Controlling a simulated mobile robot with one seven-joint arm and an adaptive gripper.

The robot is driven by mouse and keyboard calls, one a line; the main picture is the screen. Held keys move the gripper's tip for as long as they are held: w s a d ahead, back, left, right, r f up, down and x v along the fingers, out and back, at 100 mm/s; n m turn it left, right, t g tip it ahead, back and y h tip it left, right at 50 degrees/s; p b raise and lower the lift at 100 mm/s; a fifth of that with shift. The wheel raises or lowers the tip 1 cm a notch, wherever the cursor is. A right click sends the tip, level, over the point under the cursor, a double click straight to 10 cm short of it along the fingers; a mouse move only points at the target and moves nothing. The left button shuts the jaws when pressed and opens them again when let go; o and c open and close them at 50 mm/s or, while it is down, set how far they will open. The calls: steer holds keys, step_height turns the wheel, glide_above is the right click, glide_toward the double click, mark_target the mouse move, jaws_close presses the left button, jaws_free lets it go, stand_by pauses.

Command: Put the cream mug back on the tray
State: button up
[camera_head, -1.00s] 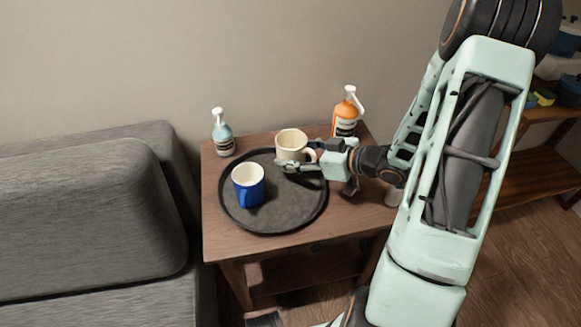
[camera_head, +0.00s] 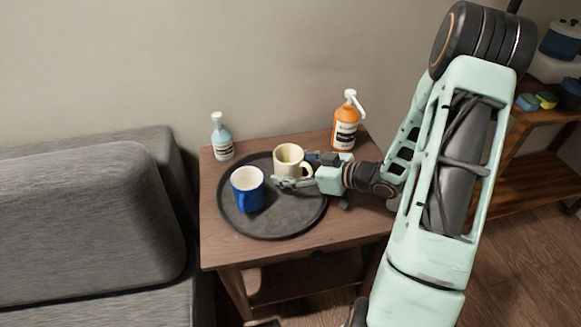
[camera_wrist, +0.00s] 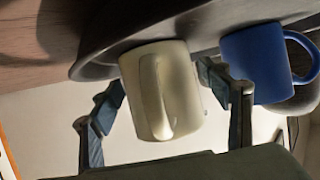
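The cream mug (camera_head: 286,160) is upright over the back right part of the round dark tray (camera_head: 290,221). Its base is at or very close to the tray surface; I cannot tell whether it touches. My gripper (camera_head: 296,170) reaches in from the right with a finger on either side of the mug. The blue mug (camera_head: 247,190) stands on the tray's left part and also shows in the wrist view (camera_wrist: 255,65).
The tray lies on a wooden side table (camera_head: 230,248). A light blue pump bottle (camera_head: 222,140) stands at the back left and an orange pump bottle (camera_head: 345,128) at the back right. A grey sofa (camera_head: 90,210) is to the left. The tray's front is clear.

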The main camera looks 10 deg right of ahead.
mark_target(311, 169)
steer(key=shift+r, duration=0.25)
steer(key=p+v, duration=0.3)
steer(key=v, duration=0.9)
steer(key=shift+p, duration=0.4)
